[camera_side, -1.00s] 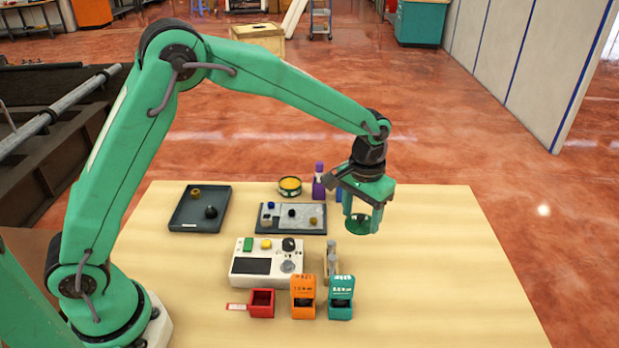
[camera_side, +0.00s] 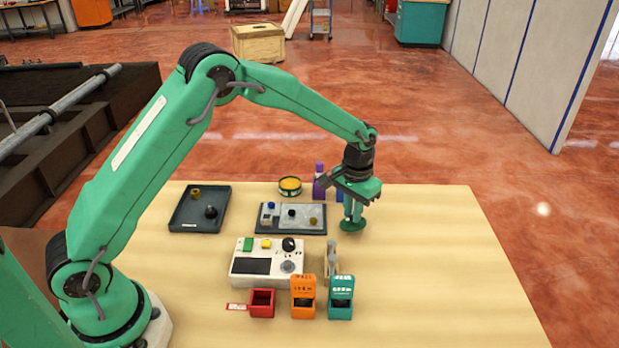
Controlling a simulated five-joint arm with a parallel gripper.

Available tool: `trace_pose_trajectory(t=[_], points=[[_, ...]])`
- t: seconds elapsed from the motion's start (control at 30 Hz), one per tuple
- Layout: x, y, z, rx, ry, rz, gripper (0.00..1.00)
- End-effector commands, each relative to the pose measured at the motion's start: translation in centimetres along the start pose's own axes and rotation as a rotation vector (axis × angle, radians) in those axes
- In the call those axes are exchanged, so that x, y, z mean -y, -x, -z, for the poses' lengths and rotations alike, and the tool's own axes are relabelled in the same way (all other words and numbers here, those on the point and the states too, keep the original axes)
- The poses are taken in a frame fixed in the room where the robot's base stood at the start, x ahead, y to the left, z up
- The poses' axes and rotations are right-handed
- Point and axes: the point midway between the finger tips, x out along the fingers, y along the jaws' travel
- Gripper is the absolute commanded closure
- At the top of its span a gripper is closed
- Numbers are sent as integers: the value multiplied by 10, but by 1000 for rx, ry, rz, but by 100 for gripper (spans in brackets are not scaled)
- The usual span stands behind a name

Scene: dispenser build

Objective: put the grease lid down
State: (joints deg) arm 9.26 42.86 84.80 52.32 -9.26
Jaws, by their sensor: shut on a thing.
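The grease lid (camera_side: 352,226) is a flat dark green disc low at the table, right of the grey pad. My gripper (camera_side: 353,216) points down and is shut on the lid from above. The lid looks level and at or very close to the table top; I cannot tell whether it touches. The open grease tin (camera_side: 290,187), with yellow-orange grease inside, stands at the back of the table, left of my gripper.
The grey pad (camera_side: 262,228) with small parts lies just left of the lid. A purple bottle (camera_side: 319,182) and a blue one stand behind. A control box (camera_side: 265,267), orange dispenser (camera_side: 302,300) and teal dispenser (camera_side: 341,300) are in front. The table's right side (camera_side: 440,260) is clear.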

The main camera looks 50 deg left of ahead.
Motion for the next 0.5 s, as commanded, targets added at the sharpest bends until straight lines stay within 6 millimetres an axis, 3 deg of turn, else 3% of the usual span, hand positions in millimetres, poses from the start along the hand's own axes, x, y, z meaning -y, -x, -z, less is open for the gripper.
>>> trace_pose_trajectory(t=[0.2, 0.47, 0.5], points=[[0, -24, -1, 3, 0, 0, 100], [1, -31, -2, 7, 2, 1, 100], [1, -31, -2, 8, 2, 1, 82]])
